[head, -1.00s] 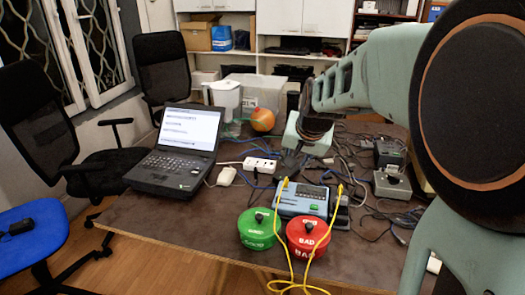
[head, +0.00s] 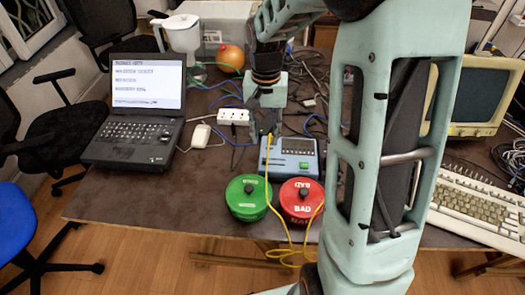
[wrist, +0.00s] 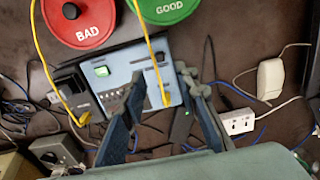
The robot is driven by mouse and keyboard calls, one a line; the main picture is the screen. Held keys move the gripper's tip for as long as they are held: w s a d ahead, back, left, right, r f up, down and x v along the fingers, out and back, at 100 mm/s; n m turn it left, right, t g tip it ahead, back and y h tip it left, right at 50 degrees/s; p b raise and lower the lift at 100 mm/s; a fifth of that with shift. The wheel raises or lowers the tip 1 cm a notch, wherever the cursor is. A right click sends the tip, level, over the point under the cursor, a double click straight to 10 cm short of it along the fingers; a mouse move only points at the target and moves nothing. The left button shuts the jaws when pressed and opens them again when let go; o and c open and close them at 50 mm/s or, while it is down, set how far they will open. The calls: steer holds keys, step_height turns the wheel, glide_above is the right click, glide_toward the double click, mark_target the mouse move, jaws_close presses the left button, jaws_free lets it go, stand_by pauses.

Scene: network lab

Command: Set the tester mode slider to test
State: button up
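The blue tester (head: 290,157) lies on the dark table behind the two round tins. My gripper (head: 265,130) points down at the tester's back left side. In the wrist view my gripper (wrist: 162,80) is open and empty, its two fingers apart over the tester's near edge. I cannot tell whether they touch it.
A green GOOD tin (head: 246,200) and a red BAD tin (head: 301,203) stand in front of the tester. A laptop (head: 138,110), a power strip (head: 234,116) and a white adapter (head: 201,136) are to the left. A keyboard (head: 475,195) is at right. Loose cables lie around.

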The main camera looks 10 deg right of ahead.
mark_target(265, 159)
step_height(265, 159, down, 9)
steer(key=shift+f+b, duration=0.1)
steer(key=shift+b, duration=0.35)
steer(key=shift+c, duration=0.3)
jaws_close()
